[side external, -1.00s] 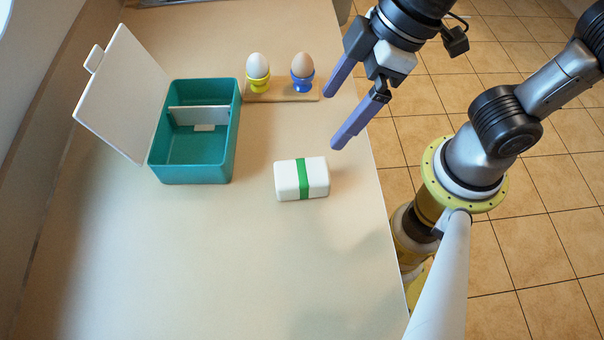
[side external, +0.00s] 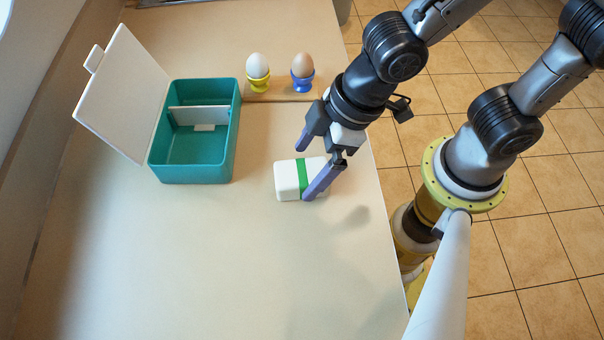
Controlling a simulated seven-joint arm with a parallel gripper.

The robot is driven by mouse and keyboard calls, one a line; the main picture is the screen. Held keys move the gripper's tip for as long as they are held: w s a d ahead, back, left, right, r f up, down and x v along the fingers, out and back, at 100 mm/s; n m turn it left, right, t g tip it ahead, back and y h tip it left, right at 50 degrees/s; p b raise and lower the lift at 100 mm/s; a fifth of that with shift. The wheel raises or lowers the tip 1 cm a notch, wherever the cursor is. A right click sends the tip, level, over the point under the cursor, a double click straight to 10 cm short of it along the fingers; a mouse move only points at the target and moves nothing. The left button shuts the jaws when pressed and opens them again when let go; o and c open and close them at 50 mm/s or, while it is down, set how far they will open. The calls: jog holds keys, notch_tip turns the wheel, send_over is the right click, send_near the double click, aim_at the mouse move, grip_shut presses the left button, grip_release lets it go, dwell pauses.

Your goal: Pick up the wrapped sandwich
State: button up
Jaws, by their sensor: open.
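The wrapped sandwich (side external: 287,181) is a white block with a green band around its middle. It lies flat on the counter, right of the teal box. My gripper (side external: 304,175) is open, with its two purple fingers spread. One finger appears above the sandwich's far side, and the other crosses in front of its right part, with its tip near the near edge. The right end of the sandwich is partly hidden by the gripper. I cannot tell whether the fingers touch it or how high they are.
A teal lunch box (side external: 191,180) with a divider stands open at left, its white lid (side external: 122,95) tilted up. Behind, a wooden board (side external: 281,92) bears a white egg (side external: 257,66) and a brown egg (side external: 303,65) in cups. The front counter (side external: 180,265) is clear.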

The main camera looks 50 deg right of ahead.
aim_at(303, 171)
jog(key=shift+x, duration=1.5)
jog(key=shift+c, duration=0.2)
jog(key=c, duration=1.4)
